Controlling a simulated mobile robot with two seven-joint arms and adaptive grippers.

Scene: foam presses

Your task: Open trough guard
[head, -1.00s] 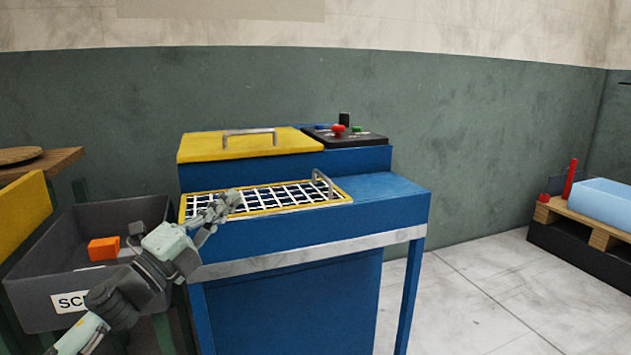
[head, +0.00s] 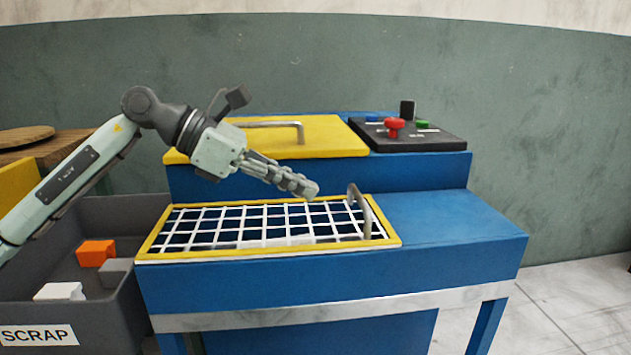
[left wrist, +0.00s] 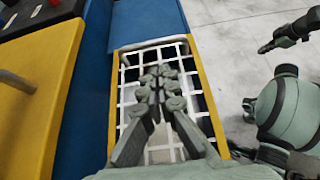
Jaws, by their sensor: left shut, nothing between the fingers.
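The trough guard (head: 270,226) is a white grid in a yellow frame, lying flat over the trough in the blue bench. Its metal handle (head: 357,206) stands upright at the guard's right end. My left gripper (head: 308,190) is shut and empty above the back part of the guard, a little left of the handle and apart from it. In the left wrist view the left gripper (left wrist: 160,82) shows over the grid (left wrist: 165,152), with the handle (left wrist: 152,44) beyond its fingertips. An arm end at the right, seemingly my right gripper (left wrist: 268,46), is too small to read.
A yellow lid (head: 330,138) with a bar handle lies behind the guard. A black control panel (head: 425,135) with a red button (head: 394,127) is beside it. A grey scrap bin (head: 60,305) holding loose blocks stands at the left. The blue top (head: 450,220) right of the guard is clear.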

